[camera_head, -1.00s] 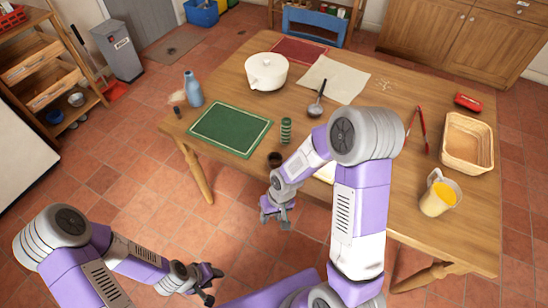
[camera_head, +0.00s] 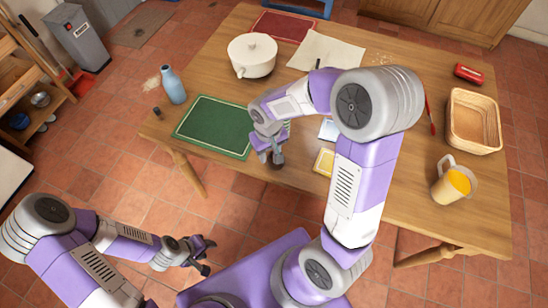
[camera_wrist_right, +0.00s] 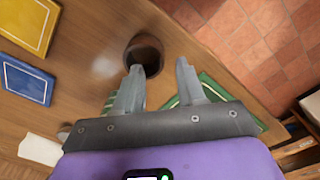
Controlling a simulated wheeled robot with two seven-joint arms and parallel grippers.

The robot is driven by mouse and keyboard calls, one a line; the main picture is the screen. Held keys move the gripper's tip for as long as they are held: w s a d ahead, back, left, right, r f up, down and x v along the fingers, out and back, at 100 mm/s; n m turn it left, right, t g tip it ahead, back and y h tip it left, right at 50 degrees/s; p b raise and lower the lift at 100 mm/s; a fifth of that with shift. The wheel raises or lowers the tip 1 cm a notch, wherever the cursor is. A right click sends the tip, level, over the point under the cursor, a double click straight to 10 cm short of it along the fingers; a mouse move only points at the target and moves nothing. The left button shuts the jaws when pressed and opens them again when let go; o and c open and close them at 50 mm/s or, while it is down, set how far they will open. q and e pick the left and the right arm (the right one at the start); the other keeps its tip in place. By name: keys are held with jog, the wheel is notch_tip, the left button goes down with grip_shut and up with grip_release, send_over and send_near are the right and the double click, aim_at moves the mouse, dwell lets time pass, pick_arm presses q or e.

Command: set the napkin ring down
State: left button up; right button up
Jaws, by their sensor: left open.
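A small dark brown round thing with a hollow top, which looks like the napkin ring (camera_wrist_right: 147,50), stands on the wooden table (camera_head: 400,212) near its front edge. In the head view it is mostly hidden below my right gripper (camera_head: 270,155). In the right wrist view my right gripper (camera_wrist_right: 160,68) is open, fingers apart. The ring lies just beyond the fingertips, nearer the left finger; I cannot tell whether they touch. Nothing is held. My left gripper (camera_head: 208,257) is open and empty, in front of the table, over the floor.
A green mat (camera_head: 213,127) lies left of my right gripper; blue (camera_head: 328,130) and yellow (camera_head: 324,161) squares lie right. A blue bottle (camera_head: 173,86), white pot (camera_head: 252,56), basket (camera_head: 473,120) and yellow-filled jug (camera_head: 452,182) stand farther off.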

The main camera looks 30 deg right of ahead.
notch_tip(320, 180, down, 5)
jog(key=shift+r+b, duration=0.1)
jog(key=shift+b, duration=0.85)
jog(key=shift+c, duration=0.4)
grip_shut()
